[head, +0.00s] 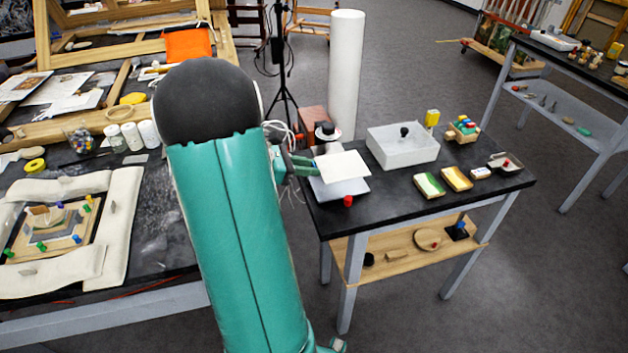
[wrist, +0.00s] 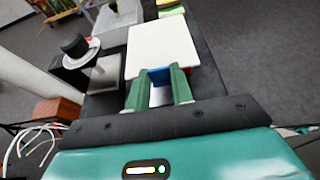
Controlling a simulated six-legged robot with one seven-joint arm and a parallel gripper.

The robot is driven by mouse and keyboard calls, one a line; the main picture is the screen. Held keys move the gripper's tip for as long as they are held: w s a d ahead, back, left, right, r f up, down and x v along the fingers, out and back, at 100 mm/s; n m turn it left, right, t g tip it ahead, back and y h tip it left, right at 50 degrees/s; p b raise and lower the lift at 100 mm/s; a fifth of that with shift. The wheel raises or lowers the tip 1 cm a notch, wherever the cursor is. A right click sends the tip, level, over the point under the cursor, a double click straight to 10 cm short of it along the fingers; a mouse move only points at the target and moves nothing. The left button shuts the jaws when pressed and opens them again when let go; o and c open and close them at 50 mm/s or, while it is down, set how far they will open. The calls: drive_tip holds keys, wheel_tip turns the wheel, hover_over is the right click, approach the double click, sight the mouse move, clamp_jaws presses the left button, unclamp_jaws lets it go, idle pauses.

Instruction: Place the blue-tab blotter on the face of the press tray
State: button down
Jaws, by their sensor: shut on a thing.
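My gripper (wrist: 159,84) is shut on the blue tab (wrist: 158,75) of a flat white square blotter (wrist: 160,48). The blotter sticks out past the green fingertips. In the head view the blotter (head: 343,166) overlaps a pale grey flat plate (head: 340,190) at the left end of the black table. This plate looks like the press tray; the blotter hides much of it. I cannot tell whether they touch. A red knob (head: 348,201) is at the plate's near edge. My gripper (head: 303,168) is at the blotter's left side, partly behind my arm.
The black table (head: 435,208) also holds a white bin (head: 402,147), green and yellow sponge-like blocks (head: 429,185), and a black-topped round item (head: 326,132) behind the blotter. A tall white roll (head: 345,75) stands behind. A cluttered bench (head: 150,215) is at left.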

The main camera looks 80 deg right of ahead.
hover_over(312, 187)
wheel_tip(312, 187, down, 5)
drive_tip(key=shift+a+f, duration=0.15)
drive_tip(key=shift+d+f, duration=0.2)
drive_tip(key=shift+f, duration=1.5)
drive_tip(key=shift+f, duration=0.1)
drive_tip(key=c, duration=1.2)
unclamp_jaws()
drive_tip(key=shift+c, duration=0.2)
drive_tip(key=v, duration=1.2)
